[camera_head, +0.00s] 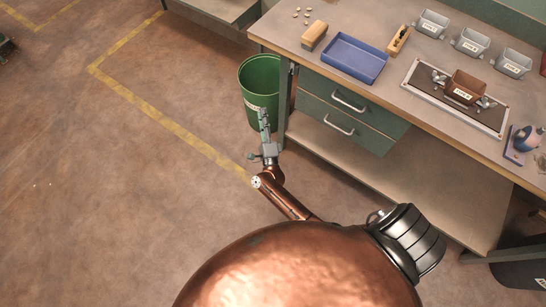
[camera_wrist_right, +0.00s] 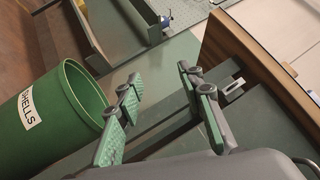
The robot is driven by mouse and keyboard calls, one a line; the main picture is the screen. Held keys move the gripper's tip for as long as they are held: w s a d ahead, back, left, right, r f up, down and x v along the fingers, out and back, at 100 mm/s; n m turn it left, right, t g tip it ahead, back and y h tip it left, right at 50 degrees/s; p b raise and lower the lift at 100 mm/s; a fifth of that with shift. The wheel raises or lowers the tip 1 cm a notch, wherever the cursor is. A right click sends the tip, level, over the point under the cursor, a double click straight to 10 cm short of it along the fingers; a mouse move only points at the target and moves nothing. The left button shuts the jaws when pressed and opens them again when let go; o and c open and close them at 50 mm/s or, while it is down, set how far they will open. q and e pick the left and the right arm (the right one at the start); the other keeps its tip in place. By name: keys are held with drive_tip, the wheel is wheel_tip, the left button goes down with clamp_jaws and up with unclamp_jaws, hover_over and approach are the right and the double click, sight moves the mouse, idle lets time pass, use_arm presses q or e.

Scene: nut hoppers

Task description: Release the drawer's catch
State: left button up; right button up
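Two green drawers with silver handles hang under the bench top: the upper drawer (camera_head: 350,100) and the lower drawer (camera_head: 336,126). Both look closed. My right gripper (camera_head: 264,120) is just left of the bench's front left leg, in front of the green bin. In the right wrist view my right gripper (camera_wrist_right: 163,95) is open, with nothing between its green-padded fingers. A small grey metal piece (camera_wrist_right: 233,90), possibly the catch, shows beyond the right finger under the wooden bench edge. I cannot tell its state. My left gripper is not in view.
The green bin (camera_head: 259,82), labelled SHELLS (camera_wrist_right: 29,109) in the wrist view, stands close to my right gripper. The bench top (camera_head: 405,62) holds a blue tray (camera_head: 355,57), grey hoppers (camera_head: 471,42) and a brown hopper (camera_head: 464,88).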

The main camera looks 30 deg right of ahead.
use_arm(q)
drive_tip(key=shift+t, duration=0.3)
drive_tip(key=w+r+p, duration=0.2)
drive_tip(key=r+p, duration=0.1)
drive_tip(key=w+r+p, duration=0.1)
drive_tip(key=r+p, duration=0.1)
use_arm(e)
drive_tip(key=s+a+f+n+g+y, duration=0.1)
drive_tip(key=s+f+n+g+y, duration=0.1)
drive_tip(key=s+f+n, duration=0.3)
drive_tip(key=s+a+f+n+g+y, duration=0.2)
drive_tip(key=s+f+n+y, duration=0.3)
drive_tip(key=f, duration=0.7)
drive_tip(key=shift+n, duration=1)
drive_tip(key=shift+s+d, duration=0.1)
drive_tip(key=shift+s, duration=0.05)
